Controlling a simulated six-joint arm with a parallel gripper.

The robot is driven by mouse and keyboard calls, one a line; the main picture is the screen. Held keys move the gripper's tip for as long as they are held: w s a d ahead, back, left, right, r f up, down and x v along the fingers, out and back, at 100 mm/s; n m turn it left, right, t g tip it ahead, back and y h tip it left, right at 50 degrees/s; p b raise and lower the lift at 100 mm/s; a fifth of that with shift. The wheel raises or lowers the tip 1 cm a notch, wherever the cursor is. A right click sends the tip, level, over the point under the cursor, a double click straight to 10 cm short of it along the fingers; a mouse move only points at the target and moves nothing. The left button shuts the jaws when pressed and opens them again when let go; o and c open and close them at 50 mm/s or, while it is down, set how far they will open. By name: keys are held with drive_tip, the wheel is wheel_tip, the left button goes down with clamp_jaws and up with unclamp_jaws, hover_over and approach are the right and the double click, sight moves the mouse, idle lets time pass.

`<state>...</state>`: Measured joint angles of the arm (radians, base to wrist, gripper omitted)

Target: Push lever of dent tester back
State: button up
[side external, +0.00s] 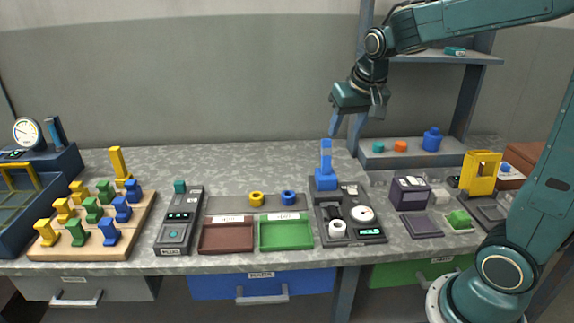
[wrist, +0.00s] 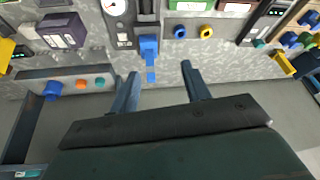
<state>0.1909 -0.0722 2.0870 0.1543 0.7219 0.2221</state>
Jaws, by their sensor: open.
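A dark tester (side external: 346,198) with a round white dial, a white ring and a green display stands at the middle right of the bench; I take it for the dent tester. Its blue lever (side external: 326,165) stands upright at its back end. The lever also shows in the wrist view (wrist: 149,47), just beyond my fingertips and nearer the left finger. My gripper (side external: 346,132) is open and empty. It hangs above and slightly right of the lever, apart from it in the wrist view. The tester's near part is cut off by the wrist view's top edge.
Red (side external: 226,236) and green (side external: 287,232) trays lie left of the tester. Yellow (side external: 257,199) and blue (side external: 288,197) rings sit behind them. A shelf rack (side external: 420,158) with small coloured parts stands at the back right.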

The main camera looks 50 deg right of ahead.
drive_tip(key=shift+s+a+r+n, duration=0.15)
drive_tip(key=shift+s+a+r, duration=0.05)
drive_tip(key=shift+s+a, duration=0.25)
drive_tip(key=shift+s+a+r+n, duration=0.2)
drive_tip(key=shift+s+a, duration=0.1)
drive_tip(key=shift+s, duration=0.2)
drive_tip(key=shift+w+d, duration=0.1)
drive_tip(key=shift+w, duration=0.1)
clamp_jaws()
drive_tip(key=w+d+f+n+g, duration=0.2)
drive_tip(key=w+d+f+n, duration=0.2)
drive_tip(key=w+d+n, duration=0.4)
drive_tip(key=d+n, duration=0.1)
drive_tip(key=n, duration=0.5)
drive_tip(key=shift+w+f, duration=0.35)
